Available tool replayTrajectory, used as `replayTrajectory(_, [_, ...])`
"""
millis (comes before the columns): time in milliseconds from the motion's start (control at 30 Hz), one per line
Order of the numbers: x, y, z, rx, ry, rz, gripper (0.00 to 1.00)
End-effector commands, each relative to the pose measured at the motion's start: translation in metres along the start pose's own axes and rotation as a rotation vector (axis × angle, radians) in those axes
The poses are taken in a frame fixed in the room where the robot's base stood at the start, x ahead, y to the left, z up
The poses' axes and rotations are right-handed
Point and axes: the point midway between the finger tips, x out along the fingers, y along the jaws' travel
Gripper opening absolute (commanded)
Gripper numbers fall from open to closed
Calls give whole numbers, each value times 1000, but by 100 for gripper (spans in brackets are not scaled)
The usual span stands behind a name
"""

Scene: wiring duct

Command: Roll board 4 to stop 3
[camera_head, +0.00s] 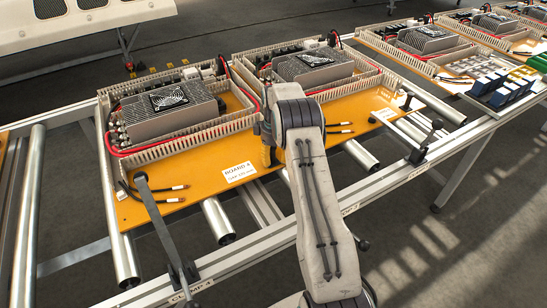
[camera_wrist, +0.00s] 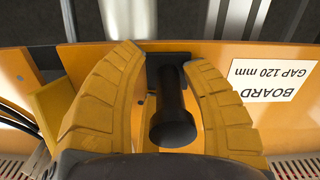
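Board 4 (camera_head: 240,173) is an orange board on the metal rollers at left centre in the head view, with a white label at its front edge. It carries a slotted duct frame and a grey finned unit with a fan. In the wrist view its orange surface (camera_wrist: 225,55) and label (camera_wrist: 265,75) show. My gripper (camera_head: 268,155) is at the board's front right; in the wrist view its yellow fingers (camera_wrist: 168,62) flank a black handle (camera_wrist: 172,115), tips against its sides, and look shut on it. A label ending in "P 3" (camera_head: 350,209) on the rail is partly hidden by my arm.
A black lever (camera_head: 160,220) stands at the label "CLAMP 4" (camera_head: 192,290) by the board's front left. Another similar board (camera_head: 350,107) lies close on the right, with a black lever (camera_head: 425,145) at its front. Bare rollers (camera_head: 30,215) lie left of board 4.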

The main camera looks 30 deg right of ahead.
Motion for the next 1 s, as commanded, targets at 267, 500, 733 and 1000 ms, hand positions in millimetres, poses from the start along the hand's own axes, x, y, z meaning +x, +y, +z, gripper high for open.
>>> replayTrajectory(267, [-2, -1, -1, -2, 1, 1, 45])
replayTrajectory(500, [-23, -1, -2, -3, 3, 2, 45])
replayTrajectory(733, [-62, 0, -2, -2, 4, 3, 45])
replayTrajectory(1000, [-101, 0, -1, -1, 3, 2, 45])
